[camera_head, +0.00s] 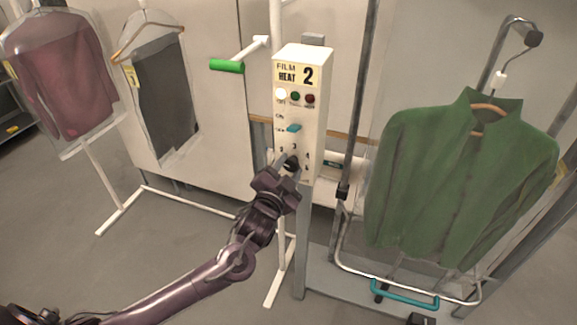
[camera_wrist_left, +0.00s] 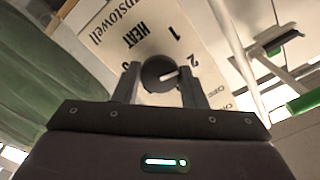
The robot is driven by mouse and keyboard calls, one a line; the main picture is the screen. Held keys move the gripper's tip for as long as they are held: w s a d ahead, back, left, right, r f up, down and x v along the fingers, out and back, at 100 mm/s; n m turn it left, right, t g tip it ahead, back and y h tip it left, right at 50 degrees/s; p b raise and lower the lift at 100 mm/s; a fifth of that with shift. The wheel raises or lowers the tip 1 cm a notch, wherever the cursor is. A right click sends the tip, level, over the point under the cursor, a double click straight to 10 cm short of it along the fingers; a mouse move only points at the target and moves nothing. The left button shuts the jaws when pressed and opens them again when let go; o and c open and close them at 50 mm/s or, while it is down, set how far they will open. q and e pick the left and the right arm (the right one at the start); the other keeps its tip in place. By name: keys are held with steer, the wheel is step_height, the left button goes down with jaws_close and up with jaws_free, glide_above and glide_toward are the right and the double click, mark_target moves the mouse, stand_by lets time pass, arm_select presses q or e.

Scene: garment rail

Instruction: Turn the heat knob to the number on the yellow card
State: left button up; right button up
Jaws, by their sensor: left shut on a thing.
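A control box (camera_head: 298,110) stands on a post. Its top carries a yellowish card (camera_head: 291,75) reading "FILM HEAT 2". The dark heat knob (camera_head: 291,163) is low on the box front, partly hidden by my left gripper (camera_head: 283,172). In the left wrist view the round black knob (camera_wrist_left: 160,74) sits between the two fingers of my left gripper (camera_wrist_left: 160,82), which is shut on it. Its white pointer line aims right and slightly up in that view, near the printed 2. I cannot tell whether it lines up exactly. My right gripper is not in view.
A green jacket (camera_head: 455,180) hangs right of the box on a frame with a teal handle (camera_head: 405,293). A green-ended lever (camera_head: 227,65) sticks out left of the box. Bagged garments (camera_head: 62,70) hang at left. The floor at lower left is clear.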

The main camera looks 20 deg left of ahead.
arm_select(q)
steer(key=shift+m+p, duration=0.4)
steer(key=shift+m, duration=1.2)
steer(key=o, duration=1)
steer(key=shift+s+f, duration=0.15)
steer(key=shift+s, duration=0.3)
steer(key=s+b, duration=0.2)
steer(key=s, duration=0.4)
steer(key=shift+s, duration=0.4)
